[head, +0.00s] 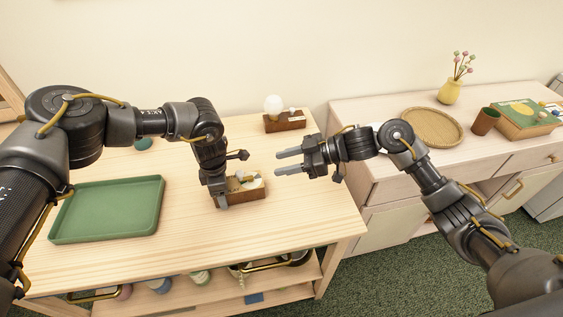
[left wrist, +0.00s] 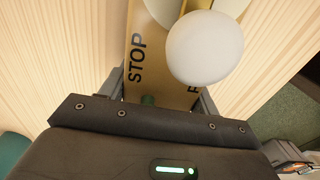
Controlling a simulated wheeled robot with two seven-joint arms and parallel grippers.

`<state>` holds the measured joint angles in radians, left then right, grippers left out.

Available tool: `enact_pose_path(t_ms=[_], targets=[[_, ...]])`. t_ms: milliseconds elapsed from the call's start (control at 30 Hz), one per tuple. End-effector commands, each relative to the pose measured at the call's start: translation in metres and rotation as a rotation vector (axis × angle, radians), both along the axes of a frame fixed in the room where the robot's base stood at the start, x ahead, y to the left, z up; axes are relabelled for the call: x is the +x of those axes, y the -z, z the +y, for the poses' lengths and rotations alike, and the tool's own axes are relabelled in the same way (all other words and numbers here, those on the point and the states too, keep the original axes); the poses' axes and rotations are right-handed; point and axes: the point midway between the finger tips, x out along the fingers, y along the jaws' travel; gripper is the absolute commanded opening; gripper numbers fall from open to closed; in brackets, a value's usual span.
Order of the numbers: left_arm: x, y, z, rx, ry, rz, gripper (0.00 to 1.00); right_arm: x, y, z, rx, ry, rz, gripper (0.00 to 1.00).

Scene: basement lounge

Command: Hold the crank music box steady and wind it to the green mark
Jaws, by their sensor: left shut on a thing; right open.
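The crank music box (head: 257,194) is a small brown wooden box with a pale top on the light wood table. My left gripper (head: 222,200) is shut on its near left end, coming down from above and hiding part of it. In the left wrist view the fingers sit on both sides of the box top (left wrist: 139,45), which bears the word STOP, a white round knob (left wrist: 205,48) and a small green mark (left wrist: 148,100) close to the gripper. My right gripper (head: 282,162) is open and empty, right of and above the box, fingers pointing left.
A second wooden box (head: 284,124) with a white bulb stands at the table's back. A green tray (head: 108,210) lies on the left. The cabinet at right holds a wicker tray (head: 432,128), a brown cup (head: 485,121), a yellow vase (head: 449,92) and another box. The table's front right is clear.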

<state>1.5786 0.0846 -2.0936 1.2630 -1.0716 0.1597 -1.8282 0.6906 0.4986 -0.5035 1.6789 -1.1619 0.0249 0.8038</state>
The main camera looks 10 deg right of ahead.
Motion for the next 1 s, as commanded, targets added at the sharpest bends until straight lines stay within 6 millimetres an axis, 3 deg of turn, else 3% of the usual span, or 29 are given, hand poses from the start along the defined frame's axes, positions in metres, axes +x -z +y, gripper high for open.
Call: enact_pose_path(t_ms=[67,100,267,667,1000], targets=[[0.000,-0.001,0.000,-0.001,0.000,-0.001,0.28,0.000,0.000,0.000,0.000,0.000,0.000,0.43],[0.000,-0.001,0.000,-0.001,0.000,-0.001,0.66,0.000,0.000,0.000,0.000,0.000,0.000,0.43],[0.000,0.000,0.000,-0.001,0.000,-0.001,0.87,0.000,0.000,0.000,0.000,0.000,0.000,0.43],[0.001,-0.010,0.000,-0.002,0.000,-0.001,0.87,0.000,0.000,0.001,0.001,0.000,0.000,0.43],[0.001,-0.077,0.000,-0.002,0.001,-0.004,0.87,0.000,0.000,0.001,0.001,0.000,0.000,0.43]])
